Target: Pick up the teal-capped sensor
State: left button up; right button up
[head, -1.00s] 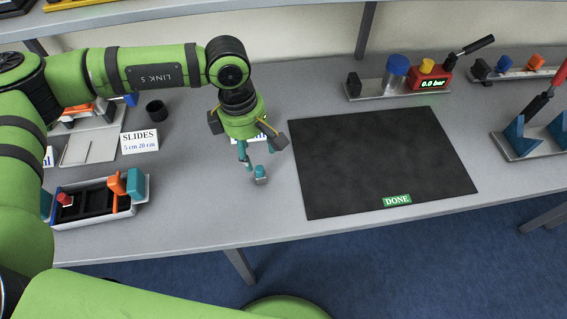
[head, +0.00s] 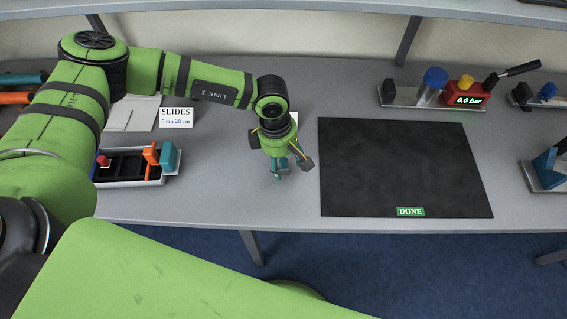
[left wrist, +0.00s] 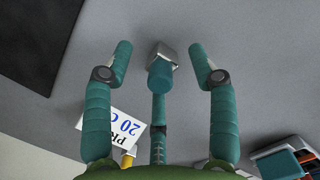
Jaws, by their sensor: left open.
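The teal-capped sensor shows in the left wrist view as a small silver block with a teal cap (left wrist: 160,78). It lies between the two outer fingers of my left gripper (left wrist: 160,50), with visible gaps on both sides. A third finger reaches towards the cap from below in that view; I cannot tell if it touches. In the head view my left gripper (head: 279,172) points down low over the grey table, left of the black mat. There the sensor cannot be told apart from the teal fingers. My right gripper is not in view.
The black mat (head: 400,165) with a green DONE label lies to the right. A tray (head: 128,182) with red, orange and teal items is at the left, near a SLIDES card (head: 176,117). A pressure device reading 0.0 bar (head: 466,97) stands at the back right.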

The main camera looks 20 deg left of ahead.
pick_arm(q)
grip_shut()
